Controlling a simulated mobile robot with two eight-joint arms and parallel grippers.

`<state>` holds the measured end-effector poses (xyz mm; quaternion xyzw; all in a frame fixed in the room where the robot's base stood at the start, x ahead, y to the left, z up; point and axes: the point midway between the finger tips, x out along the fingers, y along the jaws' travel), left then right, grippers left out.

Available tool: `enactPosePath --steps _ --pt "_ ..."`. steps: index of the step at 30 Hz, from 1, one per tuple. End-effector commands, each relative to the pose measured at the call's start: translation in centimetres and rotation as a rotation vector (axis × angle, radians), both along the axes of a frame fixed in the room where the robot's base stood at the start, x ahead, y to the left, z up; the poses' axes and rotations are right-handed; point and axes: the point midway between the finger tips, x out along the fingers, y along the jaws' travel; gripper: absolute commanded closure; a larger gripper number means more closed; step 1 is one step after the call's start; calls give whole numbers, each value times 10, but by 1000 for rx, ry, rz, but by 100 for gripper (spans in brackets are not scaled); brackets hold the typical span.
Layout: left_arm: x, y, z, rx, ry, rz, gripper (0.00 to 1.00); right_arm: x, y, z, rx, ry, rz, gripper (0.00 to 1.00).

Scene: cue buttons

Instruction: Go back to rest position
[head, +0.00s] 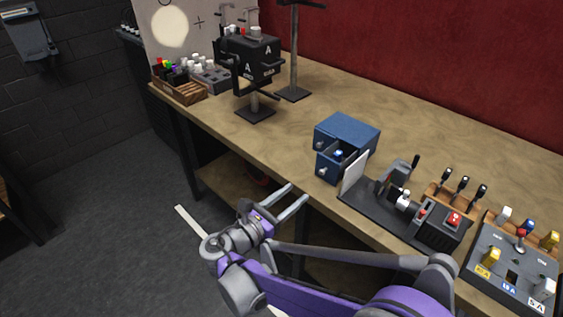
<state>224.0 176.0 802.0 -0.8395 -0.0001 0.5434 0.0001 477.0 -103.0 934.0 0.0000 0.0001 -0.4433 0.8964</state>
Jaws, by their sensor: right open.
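My right gripper (290,203) is open and empty, its two grey fingers pointing up and right near the front edge of the table (225,115). The purple and grey right arm reaches in from the bottom right, in front of the table. My left gripper is not in the picture. A black console (425,217) with a red button, a lever and a white panel stands on the table beyond the arm. A grey button panel (515,262) with white, blue and yellow parts sits at the right.
A blue drawer box (347,135) stands mid-table, one drawer pulled out. A black stand marked A (250,65), a tall black post (294,60) and a wooden crate (180,88) stand farther back. The table's right rear is clear. Open floor (120,230) lies left.

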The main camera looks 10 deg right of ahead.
Motion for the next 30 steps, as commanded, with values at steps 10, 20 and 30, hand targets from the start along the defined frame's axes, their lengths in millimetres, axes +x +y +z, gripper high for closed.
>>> enactPosePath --steps 10,20,30 --pt "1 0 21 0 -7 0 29 -23 -53 3 289 -42 -64 49" --pt "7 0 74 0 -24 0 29 -141 -119 -15 1235 -385 -493 49" --pt "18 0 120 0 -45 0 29 -223 -86 -8 1968 -914 -1121 49"
